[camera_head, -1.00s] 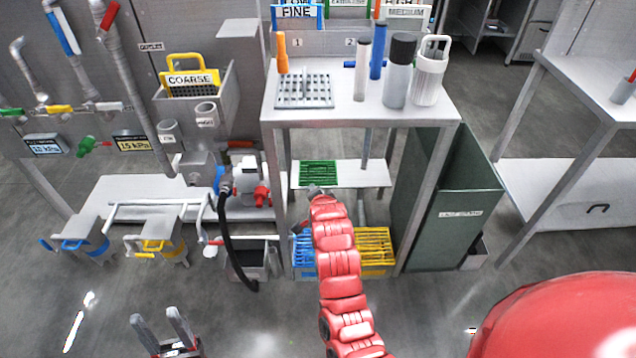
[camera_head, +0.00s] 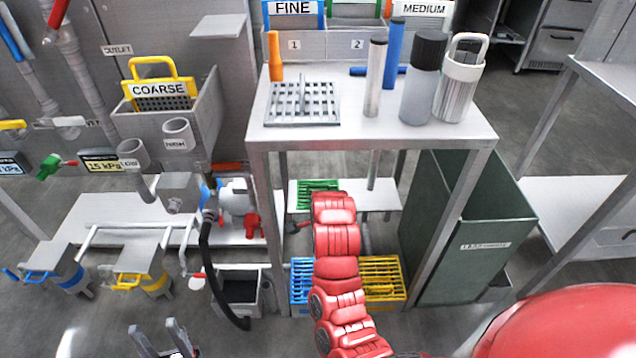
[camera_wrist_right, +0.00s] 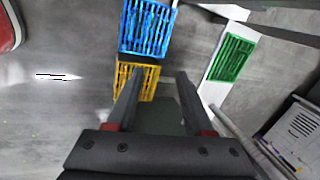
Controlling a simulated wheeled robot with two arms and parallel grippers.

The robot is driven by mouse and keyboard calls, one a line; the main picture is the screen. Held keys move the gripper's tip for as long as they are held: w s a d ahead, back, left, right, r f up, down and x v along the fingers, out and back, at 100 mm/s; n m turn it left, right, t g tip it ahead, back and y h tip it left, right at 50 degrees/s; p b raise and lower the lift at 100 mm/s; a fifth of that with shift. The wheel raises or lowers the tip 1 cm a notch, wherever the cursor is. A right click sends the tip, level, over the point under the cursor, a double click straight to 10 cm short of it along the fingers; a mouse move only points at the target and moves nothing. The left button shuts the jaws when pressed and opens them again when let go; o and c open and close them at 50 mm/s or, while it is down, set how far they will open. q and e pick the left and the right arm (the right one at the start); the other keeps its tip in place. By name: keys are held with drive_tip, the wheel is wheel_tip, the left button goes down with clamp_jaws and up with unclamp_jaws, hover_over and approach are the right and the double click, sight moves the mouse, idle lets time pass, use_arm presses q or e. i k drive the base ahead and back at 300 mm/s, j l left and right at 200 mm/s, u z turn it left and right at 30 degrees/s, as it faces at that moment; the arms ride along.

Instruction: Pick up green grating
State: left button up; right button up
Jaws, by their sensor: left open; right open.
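The green grating (camera_head: 316,187) lies on the lower white shelf under the work table, partly covered by my right arm in the head view. In the right wrist view the green grating (camera_wrist_right: 232,58) lies on the white shelf, to the right of my right gripper (camera_wrist_right: 159,75). That gripper is open and empty, with its fingers apart from the green grating and a yellow grating showing between and beyond them. My right gripper is largely hidden behind its arm in the head view. My left gripper (camera_head: 156,330) is open and empty at the bottom left, over the floor.
Blue (camera_head: 301,279) and yellow gratings (camera_head: 383,276) sit low under the table. The table top (camera_head: 340,135) holds a metal grid (camera_head: 302,104) and several cylinders. A green bin (camera_head: 470,230) stands right of the table. A black hose (camera_head: 207,265) hangs left of it.

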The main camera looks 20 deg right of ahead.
sight(318, 189)
drive_tip(key=i+l, duration=0.2)
drive_tip(key=i, duration=0.3)
drive_tip(key=i+l, duration=0.2)
drive_tip(key=i, duration=0.25)
